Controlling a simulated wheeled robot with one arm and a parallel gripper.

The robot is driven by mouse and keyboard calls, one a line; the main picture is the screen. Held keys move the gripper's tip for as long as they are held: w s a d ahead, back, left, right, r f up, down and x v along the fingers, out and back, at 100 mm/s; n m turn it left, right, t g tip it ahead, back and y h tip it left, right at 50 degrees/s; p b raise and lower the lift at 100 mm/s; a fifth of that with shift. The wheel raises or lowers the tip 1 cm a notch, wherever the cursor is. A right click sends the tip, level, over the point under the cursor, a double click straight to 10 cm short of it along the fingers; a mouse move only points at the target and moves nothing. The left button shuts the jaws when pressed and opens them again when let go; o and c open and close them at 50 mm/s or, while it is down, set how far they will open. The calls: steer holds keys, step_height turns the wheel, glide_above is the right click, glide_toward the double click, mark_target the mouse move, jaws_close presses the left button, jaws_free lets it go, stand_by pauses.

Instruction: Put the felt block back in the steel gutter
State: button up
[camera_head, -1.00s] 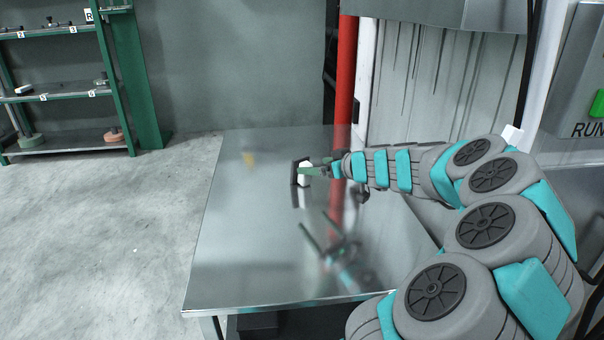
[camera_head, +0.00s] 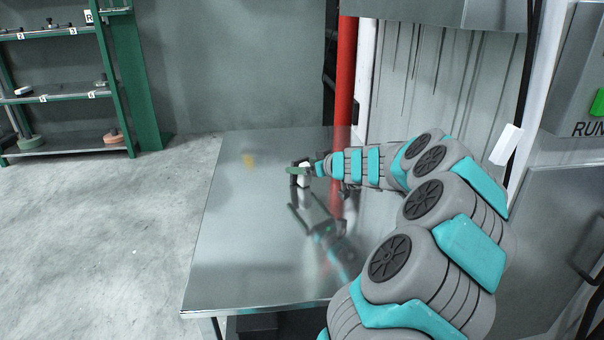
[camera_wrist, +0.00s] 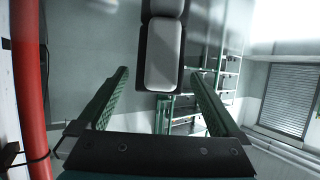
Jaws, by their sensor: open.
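The felt block (camera_head: 304,176) looks like a pale block with a dark backing and stands upright on the steel table. My gripper (camera_head: 292,170) is open at the block, with a green finger crossing in front of it. In the wrist view the block (camera_wrist: 163,58) shows as a light grey face in a dark frame. It lies between the two green fingertips of my gripper (camera_wrist: 160,72), with a visible gap on each side. I cannot clearly make out the steel gutter in either view.
The shiny table (camera_head: 245,245) is mostly bare and mirrors my arm. A red pipe (camera_head: 346,80) rises behind the table. A white box-like piece (camera_head: 506,145) is beside my arm. Green shelves (camera_head: 70,95) stand far left.

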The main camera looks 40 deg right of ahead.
mark_target(305, 163)
steer(key=c, duration=1.5)
steer(key=shift+r, duration=0.15)
steer(key=shift+r+p, duration=0.35)
steer(key=shift+r, duration=1.15)
steer(key=shift+s+a+r, duration=0.15)
steer(key=shift+s+r, duration=0.05)
steer(key=shift+s, duration=0.05)
steer(key=shift+s+a+r, duration=0.2)
steer(key=shift+s+a, duration=1.2)
steer(key=shift+s, duration=0.75)
steer(key=shift+s+a+r, duration=0.25)
steer(key=shift+s+a, duration=1.15)
steer(key=shift+s, duration=0.8)
steer(key=shift+s+a+r, duration=0.2)
steer(key=shift+s+a, duration=1.2)
steer(key=shift+s, duration=0.75)
